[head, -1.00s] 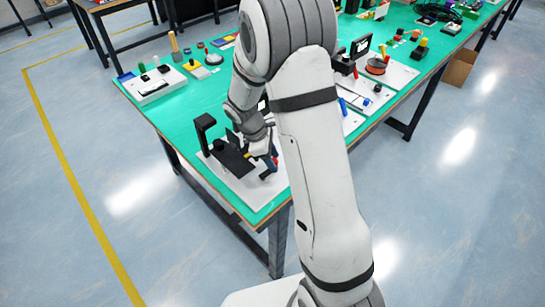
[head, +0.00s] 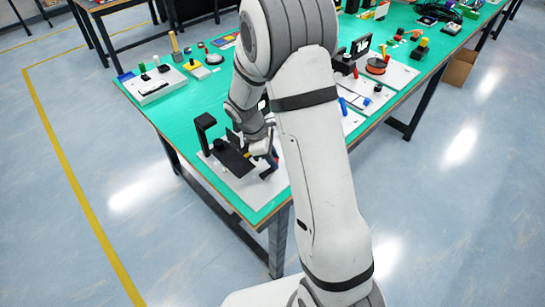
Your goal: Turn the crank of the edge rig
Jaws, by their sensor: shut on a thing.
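The edge rig is a mini conveyor with a dark belt (head: 233,158) on a white base plate (head: 245,190) at the near corner of the green table. A black bracket (head: 204,128) stands at its left end. My gripper (head: 268,160) is at the right end of the rig, reaching down from above. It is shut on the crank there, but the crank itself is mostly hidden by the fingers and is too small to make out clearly.
My arm covers the middle. The table's near edge is close to the rig.

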